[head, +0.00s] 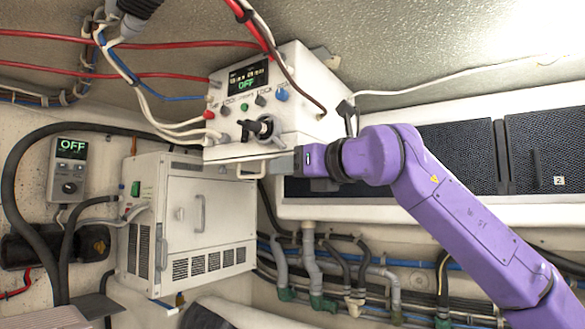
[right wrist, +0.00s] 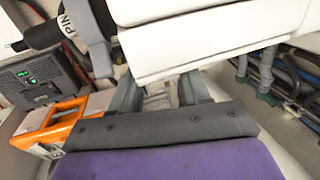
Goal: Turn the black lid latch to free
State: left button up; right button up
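A black latch handle (head: 262,128) sits low on the front face of a white control box (head: 315,95) in the head view. A black cylinder-like part with a white "PIN" label (right wrist: 70,28) shows at the upper left of the right wrist view; I cannot tell if it is the same latch. My right gripper (head: 265,166) is just below the box's lower edge, below the latch and apart from it. In the right wrist view its two grey fingers (right wrist: 161,92) stand apart with nothing gripped between them. My left gripper is not in view.
The box's display (head: 247,80) reads OFF. A white vented cabinet (head: 200,215) stands below, and a wall unit (head: 70,160) also reads OFF. Red, white and blue cables run around the box. Hoses (head: 330,265) line the lower right. An orange part (right wrist: 60,125) shows beside the gripper.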

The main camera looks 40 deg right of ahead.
jog(key=s+d+b, duration=0.1)
jog(key=s+b, duration=0.2)
jog(key=s, duration=0.7)
jog(key=shift+s+b, duration=0.25)
jog(key=shift+b, duration=0.15)
jog(key=shift+d, duration=0.15)
